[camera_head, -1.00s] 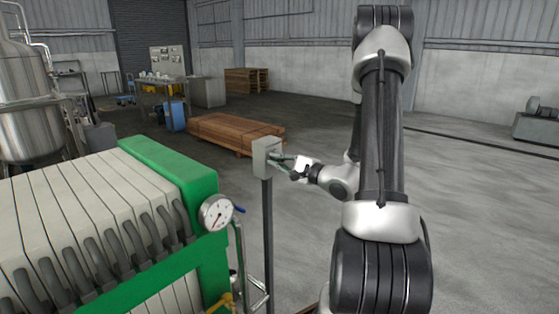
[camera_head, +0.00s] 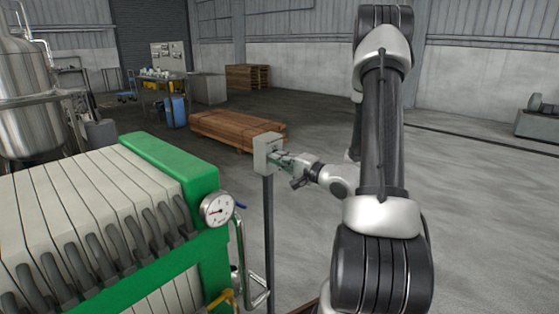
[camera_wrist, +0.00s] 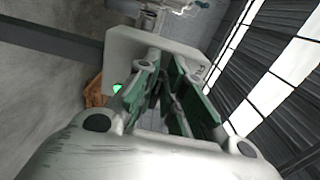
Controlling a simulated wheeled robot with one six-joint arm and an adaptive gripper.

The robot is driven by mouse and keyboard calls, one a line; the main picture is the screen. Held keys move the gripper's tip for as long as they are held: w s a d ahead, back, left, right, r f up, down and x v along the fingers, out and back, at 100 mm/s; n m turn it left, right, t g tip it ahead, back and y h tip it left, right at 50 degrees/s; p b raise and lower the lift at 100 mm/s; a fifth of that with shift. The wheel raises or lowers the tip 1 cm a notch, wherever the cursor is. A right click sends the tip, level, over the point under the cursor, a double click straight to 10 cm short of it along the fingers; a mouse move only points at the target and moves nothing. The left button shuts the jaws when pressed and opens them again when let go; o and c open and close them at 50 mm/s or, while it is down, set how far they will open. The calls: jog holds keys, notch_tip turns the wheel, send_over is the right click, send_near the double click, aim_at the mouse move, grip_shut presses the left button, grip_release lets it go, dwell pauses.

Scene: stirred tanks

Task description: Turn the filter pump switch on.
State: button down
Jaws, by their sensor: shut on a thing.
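The pump switch box (camera_head: 267,154) is a small grey box on a thin dark post, right of the filter press. It also shows in the wrist view (camera_wrist: 128,58), tilted, with a lit green lamp (camera_wrist: 117,88) on its face. My gripper (camera_head: 281,161) reaches the box's right-hand face from the right. In the wrist view its green-padded fingers (camera_wrist: 165,72) are close together at the box face, shut on the switch. The fingers hide the switch knob, so its angle cannot be told.
The filter press (camera_head: 165,168) with its green frame and a round gauge (camera_head: 217,209) stands at the left, close to the post. Timber (camera_head: 230,130) lies on the floor behind the box. Floor to the right is open.

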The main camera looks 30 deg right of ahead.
jog(key=shift+f, duration=0.1)
jog(key=c, duration=1.5)
grip_release()
jog(key=v, duration=1.2)
